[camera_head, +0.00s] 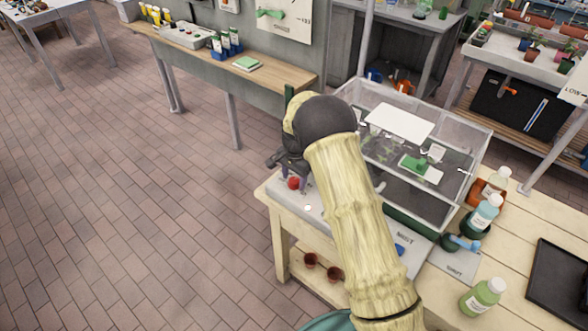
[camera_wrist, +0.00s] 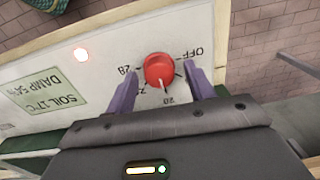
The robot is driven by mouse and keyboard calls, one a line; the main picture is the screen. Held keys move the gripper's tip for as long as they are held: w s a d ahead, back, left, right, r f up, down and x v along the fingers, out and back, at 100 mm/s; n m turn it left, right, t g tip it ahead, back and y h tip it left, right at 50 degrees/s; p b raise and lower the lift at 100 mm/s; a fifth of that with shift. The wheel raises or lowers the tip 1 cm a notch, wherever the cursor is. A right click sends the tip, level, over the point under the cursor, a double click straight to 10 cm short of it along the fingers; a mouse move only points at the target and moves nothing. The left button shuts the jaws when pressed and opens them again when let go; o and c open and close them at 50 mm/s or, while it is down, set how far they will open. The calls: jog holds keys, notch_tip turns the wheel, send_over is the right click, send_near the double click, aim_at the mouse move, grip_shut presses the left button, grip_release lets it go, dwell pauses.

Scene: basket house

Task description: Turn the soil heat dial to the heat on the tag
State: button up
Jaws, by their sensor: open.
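The red dial (camera_wrist: 157,67) sits on a pale panel (camera_wrist: 105,80), with a white pointer mark on its lower edge toward the printed 20. OFF and 28 are printed around it; another number is partly hidden. My gripper (camera_wrist: 160,75) is open, one purple finger on each side of the dial. I cannot tell whether either finger touches it. In the head view the red dial (camera_head: 293,183) is just below my gripper, at the bench corner. A green display (camera_wrist: 57,92) reads soil 17°C, damp 54%, upside down. I cannot make out a heat tag.
A clear-walled propagator (camera_head: 440,190) stands right of my arm, with a white card (camera_head: 400,122) on top. A bottle (camera_head: 482,297) and a black tray (camera_head: 560,285) are on the bench's right side. Small pots (camera_head: 311,260) sit below. The tiled floor at left is clear.

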aim_at(296, 181)
notch_tip(296, 181, up, 17)
jog(key=b, duration=0.1)
jog(key=shift+s+d+r, duration=0.15)
jog(key=shift+d, duration=0.1)
dwell(0.5)
jog(key=s+d+n, duration=0.2)
jog(key=s+d, duration=0.3)
jog(key=s, duration=0.4)
jog(key=s+d+n+t+p, duration=0.1)
jog(key=s+d+n, duration=0.2)
jog(key=s+d, duration=0.3)
jog(key=s+d+n+t+p, duration=0.1)
jog(key=s+d, duration=0.4)
jog(key=s, duration=0.8)
jog(key=shift+d+n, duration=0.2)
jog(key=shift+n, duration=0.7)
jog(key=shift+r, duration=0.1)
